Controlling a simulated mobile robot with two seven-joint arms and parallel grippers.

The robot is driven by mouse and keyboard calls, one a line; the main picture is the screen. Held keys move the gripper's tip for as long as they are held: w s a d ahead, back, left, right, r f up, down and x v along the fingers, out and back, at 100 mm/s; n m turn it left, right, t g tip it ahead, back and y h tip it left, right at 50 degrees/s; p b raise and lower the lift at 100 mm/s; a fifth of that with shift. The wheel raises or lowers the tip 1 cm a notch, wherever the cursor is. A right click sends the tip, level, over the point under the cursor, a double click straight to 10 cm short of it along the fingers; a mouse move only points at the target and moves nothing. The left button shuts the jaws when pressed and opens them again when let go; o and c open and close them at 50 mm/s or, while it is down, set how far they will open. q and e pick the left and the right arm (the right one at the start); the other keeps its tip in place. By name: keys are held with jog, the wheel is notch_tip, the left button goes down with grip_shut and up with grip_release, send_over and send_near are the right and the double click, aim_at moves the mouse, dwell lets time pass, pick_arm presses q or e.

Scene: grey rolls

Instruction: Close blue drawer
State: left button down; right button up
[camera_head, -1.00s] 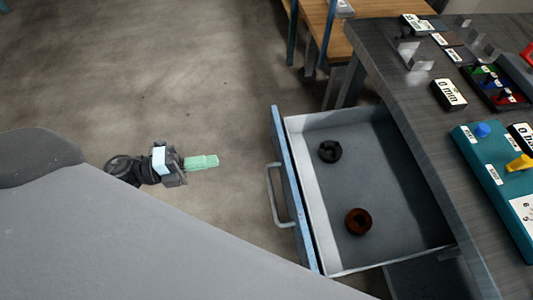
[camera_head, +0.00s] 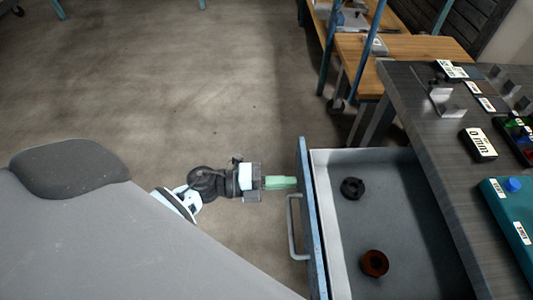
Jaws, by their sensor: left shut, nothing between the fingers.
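The blue drawer (camera_head: 313,225) is pulled out from under the grey workbench, with its blue front facing left and a grey bar handle (camera_head: 292,228) on it. A black ring (camera_head: 352,188) and a rusty brown ring (camera_head: 374,263) lie inside on the grey drawer floor. My left gripper (camera_head: 284,182) has green fingers, shut and empty. It points right at the drawer front, just above the handle in the picture. Its fingertips are at or very near the front; I cannot tell whether they touch. My right gripper is out of view.
The grey workbench (camera_head: 425,130) on the right carries a teal box (camera_head: 508,232), a labelled "0 mm" block (camera_head: 478,145) and metal brackets. A wooden table (camera_head: 420,48) stands behind. The floor (camera_head: 190,90) left of the drawer is clear.

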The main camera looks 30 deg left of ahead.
pick_arm(q)
jog(key=shift+w+d, duration=0.3)
jog(key=shift+d, duration=0.15)
jog(key=shift+w+d, duration=0.1)
jog(key=shift+d, duration=0.1)
jog(key=x, duration=1.2)
jog(key=shift+w+d, duration=0.15)
jog(key=b, duration=0.4)
send_over(398, 188)
jog(key=shift+r, duration=0.1)
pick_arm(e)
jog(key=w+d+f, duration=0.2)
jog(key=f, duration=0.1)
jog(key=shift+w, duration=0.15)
pick_arm(q)
jog(key=shift+r, duration=0.2)
